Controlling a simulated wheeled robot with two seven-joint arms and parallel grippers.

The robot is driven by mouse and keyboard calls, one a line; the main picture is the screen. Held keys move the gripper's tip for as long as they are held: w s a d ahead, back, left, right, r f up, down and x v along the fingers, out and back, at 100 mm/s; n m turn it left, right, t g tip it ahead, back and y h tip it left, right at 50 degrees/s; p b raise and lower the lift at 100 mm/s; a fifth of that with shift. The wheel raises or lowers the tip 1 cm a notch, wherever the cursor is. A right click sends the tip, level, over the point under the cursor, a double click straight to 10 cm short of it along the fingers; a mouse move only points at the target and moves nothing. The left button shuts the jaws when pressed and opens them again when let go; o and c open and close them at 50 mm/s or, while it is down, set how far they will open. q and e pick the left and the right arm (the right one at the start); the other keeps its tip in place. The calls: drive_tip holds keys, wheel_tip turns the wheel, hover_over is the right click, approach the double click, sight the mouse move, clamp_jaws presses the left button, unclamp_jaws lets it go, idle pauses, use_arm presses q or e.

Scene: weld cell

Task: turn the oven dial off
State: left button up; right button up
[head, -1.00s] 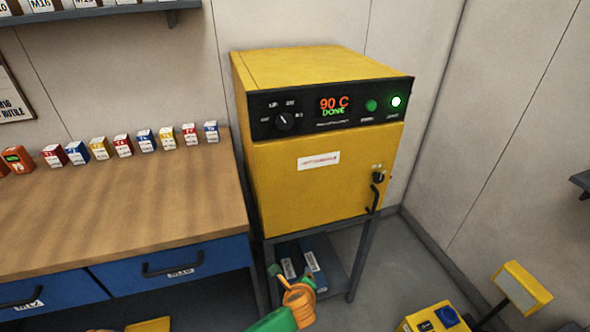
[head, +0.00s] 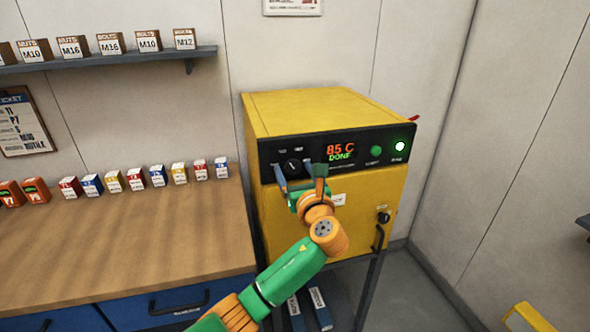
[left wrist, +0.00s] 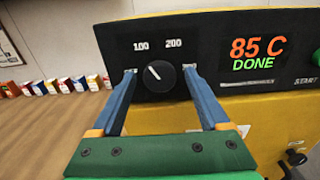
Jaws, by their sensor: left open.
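The yellow oven (head: 310,112) stands on a dark stand beside the bench, with a black control panel across its front. The black dial (head: 293,167) is at the left of the panel. My left gripper (head: 299,174) is in front of the panel. Its blue fingers (left wrist: 160,74) are open, one on each side of the dial, with visible gaps. The display (left wrist: 254,53) reads 85 C DONE. My right gripper is out of view.
The oven door handle (head: 378,238) is lower right. The wooden bench (head: 120,240) with small boxes is at left.

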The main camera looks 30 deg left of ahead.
use_arm(q)
drive_tip(key=shift+s, duration=0.1)
drive_tip(key=shift+c, duration=0.7)
clamp_jaws()
drive_tip(key=shift+n, duration=0.3)
drive_tip(key=shift+d+n, duration=0.1)
drive_tip(key=shift+n, duration=0.9)
drive_tip(key=n, duration=0.2)
drive_tip(key=shift+n, duration=0.3)
drive_tip(key=n, duration=0.3)
drive_tip(key=shift+n+b, duration=0.6)
drive_tip(key=shift+n, duration=1.3)
drive_tip(key=shift+r, duration=0.1)
